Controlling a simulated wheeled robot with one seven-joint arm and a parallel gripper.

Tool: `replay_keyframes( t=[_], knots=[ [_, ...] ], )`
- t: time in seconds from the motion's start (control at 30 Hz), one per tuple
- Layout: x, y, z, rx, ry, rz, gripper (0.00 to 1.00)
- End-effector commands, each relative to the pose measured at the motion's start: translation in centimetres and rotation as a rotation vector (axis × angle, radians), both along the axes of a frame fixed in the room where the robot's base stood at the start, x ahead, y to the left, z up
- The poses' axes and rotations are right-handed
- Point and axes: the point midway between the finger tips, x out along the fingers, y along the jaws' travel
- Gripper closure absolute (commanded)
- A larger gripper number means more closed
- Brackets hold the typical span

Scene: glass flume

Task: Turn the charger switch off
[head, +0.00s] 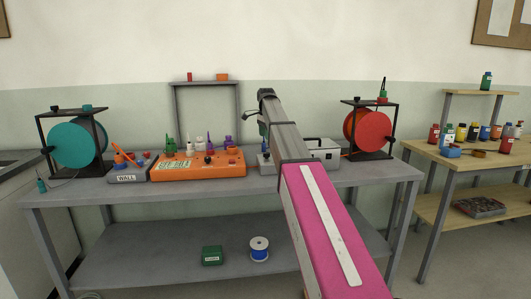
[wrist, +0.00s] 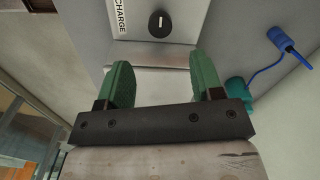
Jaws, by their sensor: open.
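The charger panel (wrist: 188,20) fills the top of the wrist view, with the printed letters "CHARGE" at its left. Its switch (wrist: 160,23) is a round black knob with a short white mark that looks roughly upright in this view. My gripper (wrist: 164,75) is open, its two green-padded fingers apart and empty. The knob lies beyond the fingertips, between their lines, and no contact shows. In the head view my arm covers much of the bench's middle. A pale box (head: 324,149) shows just right of the arm; I cannot tell whether it is the charger.
An orange unit (head: 225,168), a grey "WALL" block (head: 127,178) and a teal reel (head: 75,146) stand left on the grey bench (head: 385,174). A red reel (head: 364,131) stands right. A blue plug and cable (wrist: 281,39) lie right in the wrist view.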

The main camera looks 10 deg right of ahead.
Motion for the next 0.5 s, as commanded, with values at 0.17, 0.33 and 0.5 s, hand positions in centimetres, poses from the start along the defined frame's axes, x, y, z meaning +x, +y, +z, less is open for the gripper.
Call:
replay_keyframes(
  t=[0.17,0.33,0.5],
  knots=[
    [-0.1,0.0,-3.3,-0.001,0.002,0.000,0.40],
    [-0.1,0.0,-6.2,0.000,0.001,0.000,0.40],
    [-0.1,0.0,-8.2,0.000,0.001,0.000,0.40]
  ],
)
